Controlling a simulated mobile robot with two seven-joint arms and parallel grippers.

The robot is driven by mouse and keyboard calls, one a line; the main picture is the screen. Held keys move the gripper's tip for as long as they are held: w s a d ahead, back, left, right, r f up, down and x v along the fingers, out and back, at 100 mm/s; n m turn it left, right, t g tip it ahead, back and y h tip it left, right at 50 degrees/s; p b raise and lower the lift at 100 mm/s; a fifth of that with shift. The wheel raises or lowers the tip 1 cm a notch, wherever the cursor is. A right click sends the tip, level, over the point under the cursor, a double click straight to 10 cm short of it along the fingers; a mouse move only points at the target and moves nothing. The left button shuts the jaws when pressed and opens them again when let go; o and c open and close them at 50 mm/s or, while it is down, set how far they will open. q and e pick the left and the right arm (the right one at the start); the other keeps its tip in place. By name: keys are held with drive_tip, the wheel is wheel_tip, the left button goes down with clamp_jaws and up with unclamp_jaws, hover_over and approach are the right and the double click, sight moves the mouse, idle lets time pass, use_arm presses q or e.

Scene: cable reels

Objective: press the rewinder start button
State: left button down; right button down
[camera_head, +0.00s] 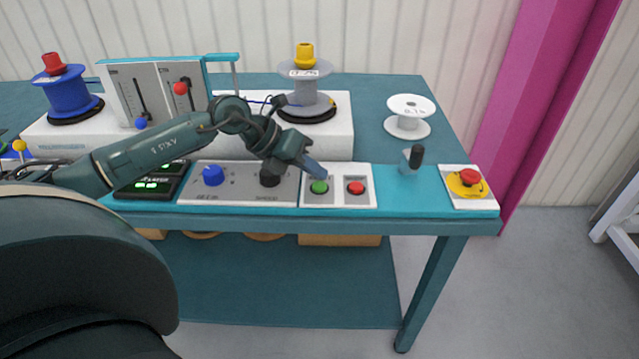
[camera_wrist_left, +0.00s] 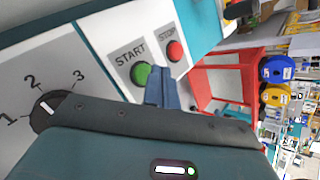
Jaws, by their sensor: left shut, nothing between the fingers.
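The green start button (camera_head: 319,187) sits on a small white and grey panel at the front edge of the teal table. In the left wrist view the same green button (camera_wrist_left: 141,74) carries the label START. My left gripper (camera_head: 318,174) is shut and empty, with its fingertips just above and beside the green button. In the left wrist view its fingers (camera_wrist_left: 163,88) lie close to the button's right edge. I cannot tell whether they touch it. The red stop button (camera_head: 356,187) is just right of the green one. My right gripper is not in view.
A dial panel (camera_head: 225,199) with a blue knob (camera_head: 213,174) and a black knob (camera_head: 270,179) lies left of the buttons. A red emergency button (camera_head: 470,177) is at the right corner. A white reel (camera_head: 409,117) and a grey reel (camera_head: 306,85) stand behind.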

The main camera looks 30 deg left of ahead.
use_arm(q)
drive_tip(key=shift+f+b, duration=0.3)
drive_tip(key=shift+f, duration=0.15)
